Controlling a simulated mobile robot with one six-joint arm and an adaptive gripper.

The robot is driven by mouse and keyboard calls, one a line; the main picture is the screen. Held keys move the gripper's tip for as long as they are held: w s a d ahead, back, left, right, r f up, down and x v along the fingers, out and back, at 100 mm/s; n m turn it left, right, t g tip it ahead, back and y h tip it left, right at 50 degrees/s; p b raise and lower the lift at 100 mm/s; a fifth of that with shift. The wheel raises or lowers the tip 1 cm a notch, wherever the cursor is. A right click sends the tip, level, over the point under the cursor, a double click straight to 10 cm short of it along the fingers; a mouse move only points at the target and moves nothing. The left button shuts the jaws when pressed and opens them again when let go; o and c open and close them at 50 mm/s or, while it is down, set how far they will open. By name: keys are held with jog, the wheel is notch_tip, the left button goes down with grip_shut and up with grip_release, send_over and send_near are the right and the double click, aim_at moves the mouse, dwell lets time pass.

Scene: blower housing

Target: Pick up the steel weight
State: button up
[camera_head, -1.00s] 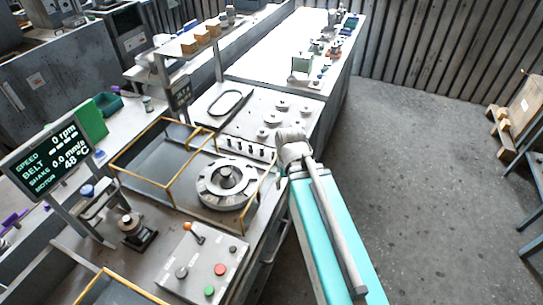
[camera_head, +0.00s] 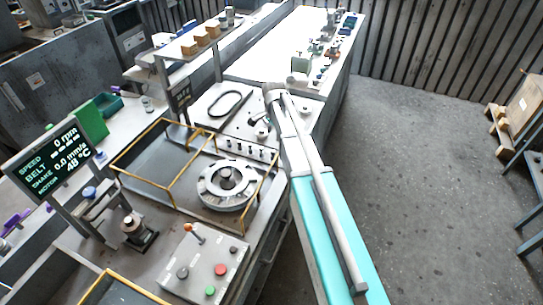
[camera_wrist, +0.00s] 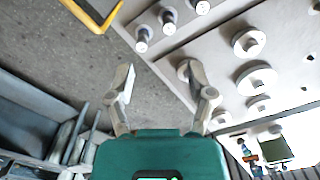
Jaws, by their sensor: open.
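Several round steel pieces with raised stubs stand on a pale plate; I cannot tell which one is the steel weight. In the wrist view one piece (camera_wrist: 183,70) is partly hidden behind the right finger, and a larger one (camera_wrist: 248,42) stands clear to its right. Another (camera_wrist: 256,79) is below that. My gripper (camera_wrist: 160,80) is open and empty, with the plate's edge and grey floor seen between its fingers. In the head view my arm covers part of the plate (camera_head: 236,128) and some of the pieces.
A row of pegs (camera_wrist: 142,38) lines the plate's near side. In the head view a yellow-framed tray (camera_head: 150,165), a slotted ring (camera_head: 209,185) and a button box (camera_head: 207,265) lie nearer. A black loop (camera_head: 226,103) is left of the pieces.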

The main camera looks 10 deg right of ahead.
aim_at(273, 151)
jog(key=shift+w+m, duration=0.4)
jog(key=shift+w, duration=0.4)
jog(key=shift+f, duration=0.1)
notch_tip(273, 151, down, 8)
jog(key=b, duration=0.8)
jog(key=shift+f+b, duration=0.15)
jog(key=shift+b, duration=0.15)
jog(key=shift+f+b, duration=2.6)
grip_shut()
